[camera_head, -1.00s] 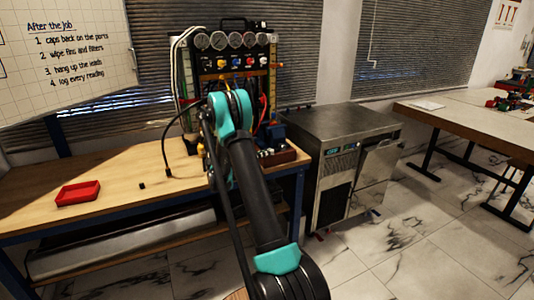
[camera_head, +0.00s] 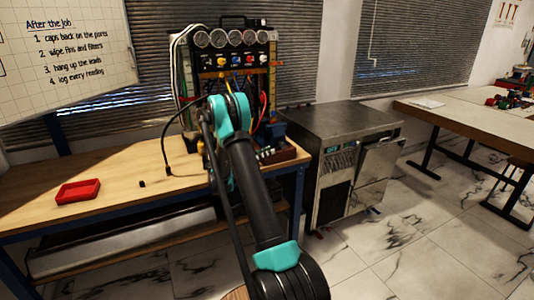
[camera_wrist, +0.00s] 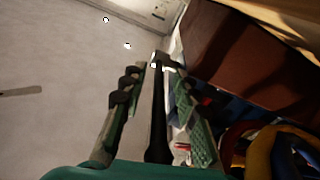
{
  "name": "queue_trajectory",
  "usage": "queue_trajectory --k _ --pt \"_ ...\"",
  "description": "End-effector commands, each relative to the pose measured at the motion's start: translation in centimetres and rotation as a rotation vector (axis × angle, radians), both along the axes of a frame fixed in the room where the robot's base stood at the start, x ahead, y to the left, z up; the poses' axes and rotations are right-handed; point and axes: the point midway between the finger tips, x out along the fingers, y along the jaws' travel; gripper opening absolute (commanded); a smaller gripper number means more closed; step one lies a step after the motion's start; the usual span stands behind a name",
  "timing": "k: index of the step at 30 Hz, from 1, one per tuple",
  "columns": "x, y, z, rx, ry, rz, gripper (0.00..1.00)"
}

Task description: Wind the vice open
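A small blue body that looks like the vice (camera_head: 277,129) stands at the right end of the workbench in the head view, partly hidden behind my arm. In the wrist view, my gripper (camera_wrist: 160,112) has its two green and black fingers apart. A dark straight bar (camera_wrist: 157,115) with a short crosspiece at its far end lies between them. I cannot tell for certain that this bar is the vice's handle. A gap shows between the bar and the right finger. My gripper is hidden behind my arm in the head view.
A gauge panel (camera_head: 235,62) with hoses stands at the back of the bench (camera_head: 120,180). A red tray (camera_head: 78,191) lies at the left. A brown block (camera_wrist: 228,55) is close right of the fingers. A metal cabinet (camera_head: 345,125) stands right of the bench.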

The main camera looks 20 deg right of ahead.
Motion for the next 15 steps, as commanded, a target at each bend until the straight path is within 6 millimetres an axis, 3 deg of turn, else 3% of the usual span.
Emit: queue_trajectory --k 5,15 --pt "0.0 2.0 -0.3 0.0 0.0 0.003 0.3" --pt "-0.1 8.7 -1.2 0.0 0.0 0.004 0.3"
